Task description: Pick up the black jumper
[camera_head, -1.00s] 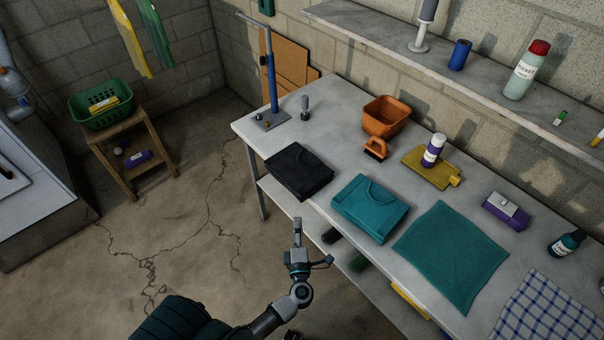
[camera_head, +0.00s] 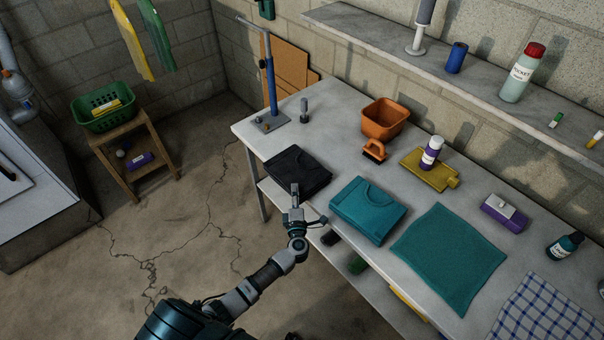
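The black jumper (camera_head: 298,168) lies folded flat on the grey table (camera_head: 345,160), near its left end and close to the front edge. My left gripper (camera_head: 295,188) is at the jumper's near edge, its tips overlapping the lower part of the jumper in the picture. I cannot tell whether it touches the cloth. The fingers line up in this view, so their opening is unclear. My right gripper is not in view.
A folded teal jumper (camera_head: 367,210) lies just right of the black one, with a teal cloth (camera_head: 448,256) beyond it. A metal stand (camera_head: 270,85) with a blue post rises behind on the left. An orange tub (camera_head: 385,120) and brush (camera_head: 374,150) sit farther back.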

